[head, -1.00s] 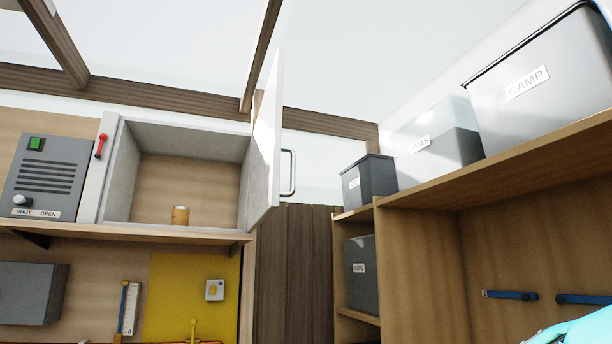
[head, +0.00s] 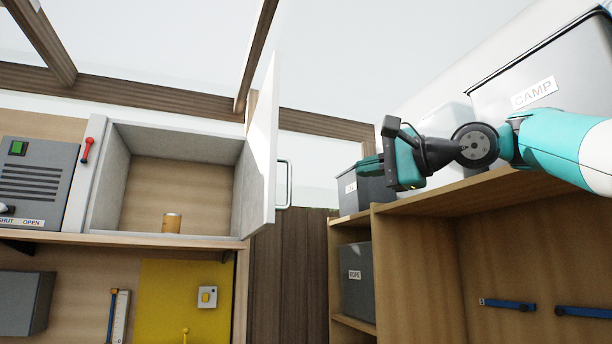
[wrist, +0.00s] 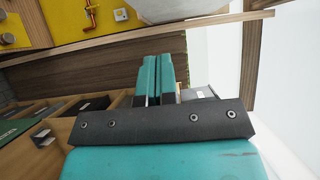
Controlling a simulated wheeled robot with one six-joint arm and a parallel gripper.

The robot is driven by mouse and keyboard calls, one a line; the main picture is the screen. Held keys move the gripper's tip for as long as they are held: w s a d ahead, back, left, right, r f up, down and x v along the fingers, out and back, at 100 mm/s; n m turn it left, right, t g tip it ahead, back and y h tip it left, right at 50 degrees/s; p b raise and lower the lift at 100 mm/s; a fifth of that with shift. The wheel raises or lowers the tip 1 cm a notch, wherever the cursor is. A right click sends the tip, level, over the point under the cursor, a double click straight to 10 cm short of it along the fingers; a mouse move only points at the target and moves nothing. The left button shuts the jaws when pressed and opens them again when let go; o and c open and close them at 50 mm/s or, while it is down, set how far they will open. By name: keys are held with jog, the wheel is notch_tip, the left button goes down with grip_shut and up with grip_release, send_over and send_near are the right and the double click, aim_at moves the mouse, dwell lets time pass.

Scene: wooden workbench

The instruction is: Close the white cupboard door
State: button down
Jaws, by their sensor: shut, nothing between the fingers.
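The white cupboard (head: 107,190) stands on a shelf at the left of the head view. Its white door (head: 263,150) is hinged on the right side and stands wide open, swung out toward me. A metal bar handle (head: 288,184) is on the door's right face. A small tan can (head: 172,223) stands inside the cupboard. My gripper (head: 364,165) is to the right of the handle, apart from it, in front of the grey bins. In the wrist view my gripper's teal fingers (wrist: 152,78) are together and hold nothing.
A wooden shelf unit (head: 440,190) fills the right, with grey bins on top, one labelled CAMP (head: 560,90). A grey panel (head: 38,180) with a green button and a red lever (head: 87,149) are left of the cupboard. Open space lies between door and bins.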

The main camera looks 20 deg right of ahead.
jog(key=w+a+p, duration=0.3)
jog(key=w+a, duration=0.6)
jog(key=shift+p, duration=0.3)
jog(key=shift+s+f, duration=0.1)
